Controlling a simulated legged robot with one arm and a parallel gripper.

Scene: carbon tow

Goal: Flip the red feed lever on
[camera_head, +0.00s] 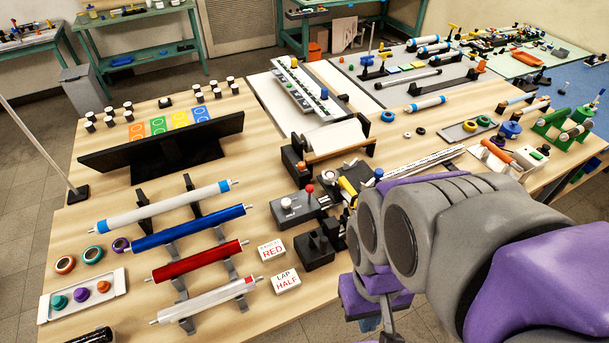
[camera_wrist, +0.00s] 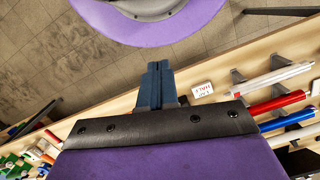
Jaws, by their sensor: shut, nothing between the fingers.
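The red-balled lever (camera_head: 309,190) stands up on a small grey control box (camera_head: 295,208), beside a white knob. The box has printed labels too small to read surely. The lever's exact tilt is hard to tell. My gripper shows in the wrist view as two dark blue fingers (camera_wrist: 157,68) pressed together, empty, near the table's front edge. In the head view my grey and purple arm comes in from the right, and the gripper is mostly hidden or cut off at the bottom. The gripper is apart from the lever, which I cannot make out in the wrist view.
A black block with a dark knob (camera_head: 318,250) stands just in front of the control box. Signs reading RED (camera_head: 272,249) and LAP HALF (camera_head: 286,282) lie to its left. Coloured rolls (camera_head: 200,261) rest on racks further left. A white roll (camera_head: 331,139) stands behind.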

